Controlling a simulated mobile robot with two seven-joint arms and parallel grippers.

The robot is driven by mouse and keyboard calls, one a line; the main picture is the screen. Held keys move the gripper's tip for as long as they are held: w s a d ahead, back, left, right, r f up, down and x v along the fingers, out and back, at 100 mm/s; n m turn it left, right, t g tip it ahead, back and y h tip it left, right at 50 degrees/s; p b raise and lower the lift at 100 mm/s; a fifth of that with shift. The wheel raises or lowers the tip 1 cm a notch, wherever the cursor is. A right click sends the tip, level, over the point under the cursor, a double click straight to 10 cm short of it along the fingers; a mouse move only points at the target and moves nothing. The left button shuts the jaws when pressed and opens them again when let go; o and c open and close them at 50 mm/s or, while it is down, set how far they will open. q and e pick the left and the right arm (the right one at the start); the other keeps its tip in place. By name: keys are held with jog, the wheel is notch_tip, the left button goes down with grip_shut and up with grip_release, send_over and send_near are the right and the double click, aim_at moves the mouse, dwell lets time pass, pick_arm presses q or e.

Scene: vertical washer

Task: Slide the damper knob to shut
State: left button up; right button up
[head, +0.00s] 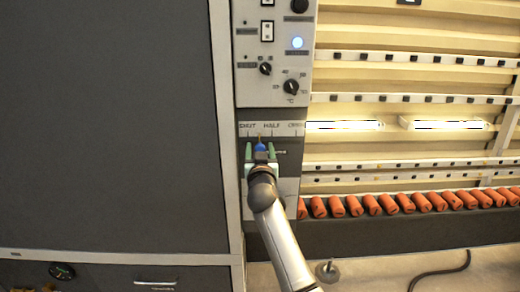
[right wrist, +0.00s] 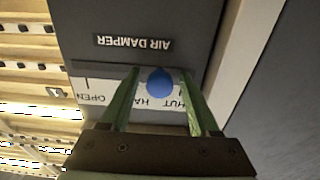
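The blue damper knob (head: 260,147) sits on the grey panel below a white scale (head: 271,128) marked SHUT, HALF and OPEN. In the head view it lies between the SHUT and HALF marks. My right gripper (head: 261,150) has its two green fingers on either side of the knob. In the right wrist view the knob (right wrist: 160,83) is between the fingertips (right wrist: 158,72), with a gap showing on both sides. The scale shows upside down there, partly covered by the knob and fingers. My left gripper is not in view.
An AIR DAMPER label (right wrist: 133,43) is on the panel. A large dark panel (head: 105,120) stands to the left, with a light metal edge. Racks with orange cylinders (head: 405,203) are to the right.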

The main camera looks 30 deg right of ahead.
grip_shut()
dwell(1.2)
